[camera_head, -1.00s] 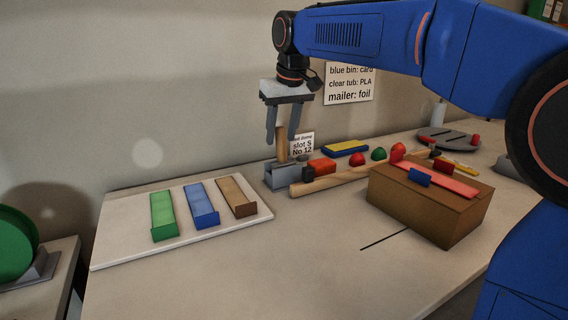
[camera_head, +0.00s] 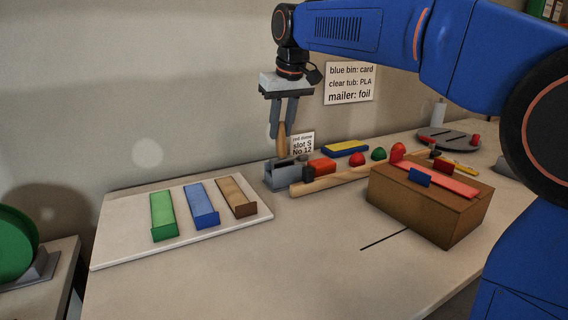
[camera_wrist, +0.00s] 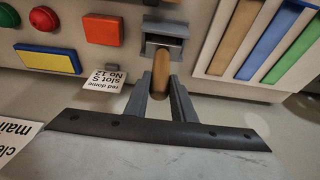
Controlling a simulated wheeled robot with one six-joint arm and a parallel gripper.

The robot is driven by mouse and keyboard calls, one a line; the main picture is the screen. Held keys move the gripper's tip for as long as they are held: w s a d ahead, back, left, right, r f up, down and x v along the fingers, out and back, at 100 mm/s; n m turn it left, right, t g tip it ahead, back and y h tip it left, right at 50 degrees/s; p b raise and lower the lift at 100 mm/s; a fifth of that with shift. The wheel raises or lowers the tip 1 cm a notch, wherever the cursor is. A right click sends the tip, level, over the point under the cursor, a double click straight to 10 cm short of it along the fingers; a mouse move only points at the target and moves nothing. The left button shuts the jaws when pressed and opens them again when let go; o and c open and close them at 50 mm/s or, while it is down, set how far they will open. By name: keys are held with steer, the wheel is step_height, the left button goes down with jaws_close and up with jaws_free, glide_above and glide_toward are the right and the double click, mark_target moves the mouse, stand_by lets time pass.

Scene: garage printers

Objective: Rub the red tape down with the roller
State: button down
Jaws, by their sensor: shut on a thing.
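The roller's wooden handle (camera_head: 282,138) stands upright out of a grey holder (camera_head: 283,182) at the back of the table; its lower end is hidden in the holder. My gripper (camera_head: 282,128) points down and is shut on this handle. In the wrist view the handle (camera_wrist: 161,72) lies between the two fingers, and the holder (camera_wrist: 165,32) is just beyond them. The red tape (camera_head: 449,184) is a flat strip on top of a brown box (camera_head: 455,222) at the right.
A white board (camera_head: 120,249) with green, blue and brown strips lies at the left. The wall with signs (camera_head: 349,83) is close behind.

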steer(key=shift+w+a+r, duration=0.1)
steer(key=shift+w+r, duration=0.05)
steer(key=shift+r, duration=0.85)
steer(key=shift+w+a+r, duration=0.1)
steer(key=shift+w+r, duration=0.05)
steer(key=shift+r, duration=0.8)
steer(key=shift+w+r, duration=0.15)
steer(key=shift+r, duration=0.85)
